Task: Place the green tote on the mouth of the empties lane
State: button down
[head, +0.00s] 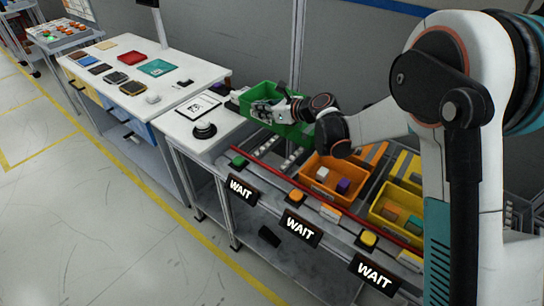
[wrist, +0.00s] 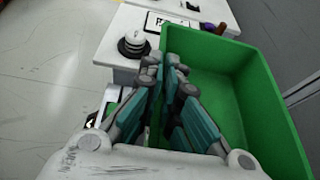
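The green tote (head: 290,128) is above or at the far end of the leftmost roller lane (head: 268,157), beside the white table; I cannot tell whether it touches anything below. It looks empty in the wrist view (wrist: 245,110). My gripper (head: 264,110) is at the tote's near left side. In the wrist view the fingers (wrist: 170,72) come together on the tote's left wall, one on each side, and look shut on it. No label naming the empties lane is readable.
An orange tote (head: 334,185) and a yellow tote (head: 398,214) with small blocks occupy lanes to the right. WAIT signs (head: 298,229) hang along the front rail.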

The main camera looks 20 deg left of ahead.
notch_tip(320, 180, down, 20)
jog(key=b, duration=0.6)
jog(key=shift+a, duration=0.1)
jog(key=shift+f+b, duration=0.1)
jog(key=shift+b, duration=0.25)
jog(key=c, duration=1.8)
grip_release()
jog(key=p+v, duration=0.3)
jog(key=v, duration=0.9)
jog(key=shift+r, duration=0.25)
jog(key=shift+w+r, duration=0.1)
